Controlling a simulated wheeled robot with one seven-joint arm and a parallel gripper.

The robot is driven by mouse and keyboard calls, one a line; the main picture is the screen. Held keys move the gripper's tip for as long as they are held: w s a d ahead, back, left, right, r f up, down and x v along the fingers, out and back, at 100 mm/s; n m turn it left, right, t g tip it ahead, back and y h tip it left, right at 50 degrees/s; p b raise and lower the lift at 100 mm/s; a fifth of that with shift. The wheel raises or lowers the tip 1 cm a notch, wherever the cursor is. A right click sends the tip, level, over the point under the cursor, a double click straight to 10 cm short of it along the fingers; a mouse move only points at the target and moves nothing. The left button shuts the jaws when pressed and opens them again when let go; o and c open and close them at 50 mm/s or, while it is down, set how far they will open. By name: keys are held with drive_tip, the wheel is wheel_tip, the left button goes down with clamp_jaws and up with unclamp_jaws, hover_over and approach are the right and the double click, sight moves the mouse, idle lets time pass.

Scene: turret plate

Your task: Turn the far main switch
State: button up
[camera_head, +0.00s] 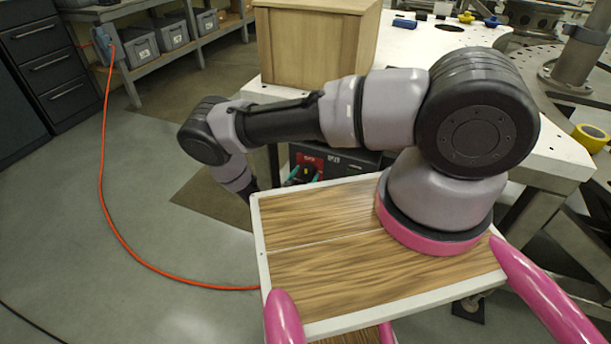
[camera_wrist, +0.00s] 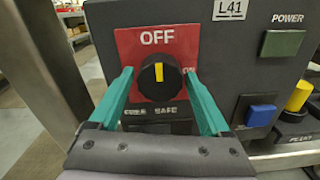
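The main switch (camera_wrist: 158,82) is a round black knob with a yellow mark, on a red plate (camera_wrist: 126,44) marked OFF above and ON at the right. The yellow mark points up toward OFF. My gripper (camera_wrist: 157,72) is open, one teal finger on each side of the knob. There seem to be narrow gaps, but I cannot tell whether either finger touches it. In the head view the red plate (camera_head: 309,161) sits on a dark box under the table, and my gripper's teal fingers (camera_head: 303,174) are in front of it.
The dark panel (camera_wrist: 205,60) also has an L41 label (camera_wrist: 230,10), a green POWER piece (camera_wrist: 283,43), a blue button (camera_wrist: 260,116) and a yellow plug-like part (camera_wrist: 298,97). A grey metal post (camera_wrist: 45,55) stands close at the left. An orange cable (camera_head: 103,185) lies on the floor.

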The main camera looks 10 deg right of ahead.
drive_tip(key=c, duration=0.9)
drive_tip(key=shift+o, duration=0.3)
drive_tip(key=shift+m, duration=0.3)
drive_tip(key=m, duration=0.3)
drive_tip(key=shift+m, duration=0.3)
drive_tip(key=m, duration=0.4)
drive_tip(key=shift+s+f+m, duration=0.1)
drive_tip(key=shift+m, duration=0.2)
drive_tip(key=m, duration=0.4)
drive_tip(key=shift+d+f, duration=0.1)
drive_tip(key=shift+f+m, duration=0.1)
drive_tip(key=shift+m, duration=2.3)
